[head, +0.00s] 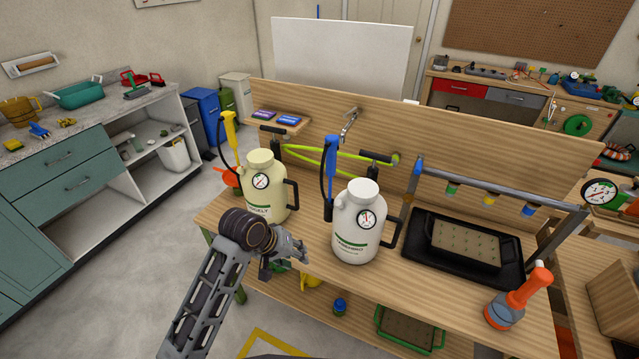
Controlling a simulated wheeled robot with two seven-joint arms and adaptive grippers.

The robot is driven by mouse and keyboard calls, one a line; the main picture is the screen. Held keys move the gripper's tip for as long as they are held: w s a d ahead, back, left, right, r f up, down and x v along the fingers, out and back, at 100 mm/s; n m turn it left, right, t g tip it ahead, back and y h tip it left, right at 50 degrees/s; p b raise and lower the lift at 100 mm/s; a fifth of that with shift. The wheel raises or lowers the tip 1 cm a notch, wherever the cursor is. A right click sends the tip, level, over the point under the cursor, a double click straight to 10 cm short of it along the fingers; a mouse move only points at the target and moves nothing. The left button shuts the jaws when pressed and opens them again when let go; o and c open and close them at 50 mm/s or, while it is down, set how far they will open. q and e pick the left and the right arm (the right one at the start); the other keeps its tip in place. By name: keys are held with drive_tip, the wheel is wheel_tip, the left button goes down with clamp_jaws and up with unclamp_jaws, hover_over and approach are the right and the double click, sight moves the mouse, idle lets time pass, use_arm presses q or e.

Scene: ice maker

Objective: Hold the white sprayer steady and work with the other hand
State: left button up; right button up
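The white sprayer (352,238) stands upright on the wooden bench. It has a round gauge, a dark handle on its right side and a blue-handled wand (331,160) on its left. A cream sprayer (262,198) with a yellow wand stands to its left. My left gripper (300,250) is low in front of the bench, between the two sprayers and left of the white one, with a visible gap to it. Its fingers are small and seen at an angle, so I cannot tell their opening. No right arm or gripper shows.
A black tray (416,259) with a dotted block is right of the white sprayer, under a metal frame with hanging coloured cups. An orange-topped bottle (516,299) stands at the bench's front right. A green bar and a tap are behind the sprayers.

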use_arm(q)
drive_tip(key=w+d+r+n+h, duration=0.1)
drive_tip(key=w+d+r+n, duration=0.1)
drive_tip(key=w+r, duration=0.3)
drive_tip(key=w+d+r+n, duration=0.2)
drive_tip(key=w+d+r, duration=0.2)
drive_tip(key=r, duration=0.7)
drive_tip(key=shift+w+d+n+g+h, duration=0.15)
drive_tip(key=shift+w+n+g+h, duration=0.2)
drive_tip(key=shift+w, duration=0.9)
drive_tip(key=shift+r, duration=0.1)
